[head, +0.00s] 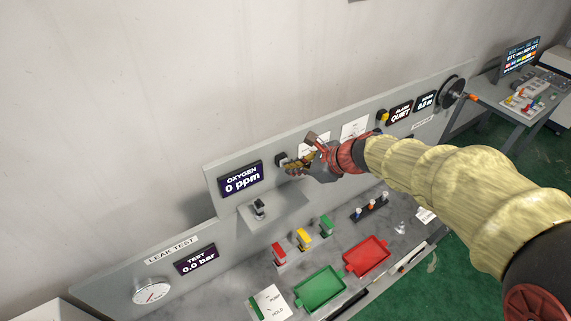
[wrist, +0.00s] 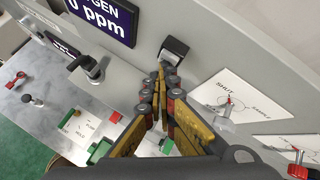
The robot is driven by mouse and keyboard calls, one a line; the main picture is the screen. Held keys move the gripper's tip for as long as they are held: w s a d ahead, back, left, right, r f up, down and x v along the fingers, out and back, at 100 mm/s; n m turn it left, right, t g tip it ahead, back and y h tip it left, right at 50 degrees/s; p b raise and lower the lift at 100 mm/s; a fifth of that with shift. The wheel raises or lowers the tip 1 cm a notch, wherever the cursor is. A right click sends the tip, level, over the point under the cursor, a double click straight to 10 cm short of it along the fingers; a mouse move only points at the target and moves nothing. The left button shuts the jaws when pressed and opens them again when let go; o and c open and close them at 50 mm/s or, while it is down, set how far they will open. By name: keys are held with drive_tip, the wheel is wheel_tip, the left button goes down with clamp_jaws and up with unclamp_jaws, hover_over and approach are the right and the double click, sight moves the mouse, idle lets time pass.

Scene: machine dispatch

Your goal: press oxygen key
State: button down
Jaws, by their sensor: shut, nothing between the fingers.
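The oxygen display (head: 240,179) on the grey panel reads "OXYGEN 0 ppm"; part of it also shows at the top of the wrist view (wrist: 105,18). Just right of it, a small dark square key with a paler face (wrist: 174,50) stands out from the panel; in the head view it is a small dark block (head: 281,159). My gripper (wrist: 160,76) is shut and empty. Its fingertips are right at the near lower edge of that key; I cannot tell whether they touch it. In the head view my gripper (head: 290,169) is beside the block, partly hidden by its own links.
A bracket with a dark fitting (head: 259,208) sits below the display. White cards with red-marked valves (wrist: 228,103) are on the panel to the right. Green (head: 319,290) and red (head: 367,257) trays and several coloured blocks lie on the bench below.

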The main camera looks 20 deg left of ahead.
drive_tip(key=shift+s+d, duration=0.1)
drive_tip(key=shift+d, duration=0.05)
drive_tip(key=shift+s+d, duration=0.55)
idle(0.4)
drive_tip(key=s+d+b, duration=0.1)
drive_tip(key=s+d, duration=0.2)
drive_tip(key=shift+s+d, duration=0.1)
drive_tip(key=shift+d, duration=0.3)
idle(0.8)
